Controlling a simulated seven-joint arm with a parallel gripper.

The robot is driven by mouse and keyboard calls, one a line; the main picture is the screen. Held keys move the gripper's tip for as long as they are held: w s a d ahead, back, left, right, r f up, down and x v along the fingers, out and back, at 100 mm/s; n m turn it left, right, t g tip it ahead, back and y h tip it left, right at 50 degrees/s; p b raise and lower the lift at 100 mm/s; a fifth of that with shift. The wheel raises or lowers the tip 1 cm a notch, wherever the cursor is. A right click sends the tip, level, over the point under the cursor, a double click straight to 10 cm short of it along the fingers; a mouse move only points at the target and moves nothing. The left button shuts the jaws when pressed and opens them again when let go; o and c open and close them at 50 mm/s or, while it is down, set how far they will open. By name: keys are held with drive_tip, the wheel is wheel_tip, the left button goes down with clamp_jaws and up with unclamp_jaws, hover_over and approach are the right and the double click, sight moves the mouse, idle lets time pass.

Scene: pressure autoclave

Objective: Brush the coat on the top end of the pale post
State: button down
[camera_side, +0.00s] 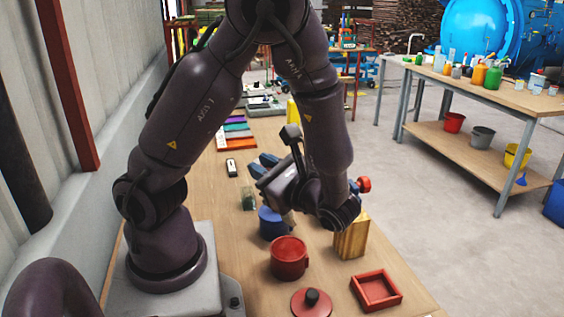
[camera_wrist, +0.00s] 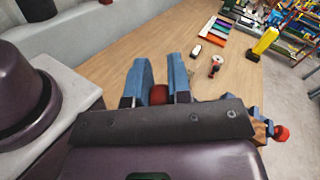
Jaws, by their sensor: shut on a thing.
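My gripper (camera_side: 266,166) has blue fingers and hangs over the table, left of the wooden block. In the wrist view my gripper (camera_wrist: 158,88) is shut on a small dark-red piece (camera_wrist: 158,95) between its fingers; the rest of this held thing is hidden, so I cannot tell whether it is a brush. A pale yellow wooden block (camera_side: 350,239) stands upright at the right table edge, apart from the fingers, partly behind my arm. A red knob (camera_side: 364,184) shows above it. I cannot tell whether this block is the pale post, and I see no coat clearly.
A blue cup (camera_side: 272,224), a red mug (camera_side: 289,259), a red lid (camera_side: 312,302) and a red square tray (camera_side: 376,290) stand near. A small glass jar (camera_side: 248,199) and a white-and-black item (camera_side: 231,167) lie further back. Bare table surrounds the white-and-black item.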

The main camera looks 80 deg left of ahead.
drive_tip(key=shift+f, duration=3.55)
wheel_tip(320, 180, up, 7)
idle(0.6)
drive_tip(key=shift+w+a, duration=0.1)
drive_tip(key=shift+w, duration=0.05)
idle(0.5)
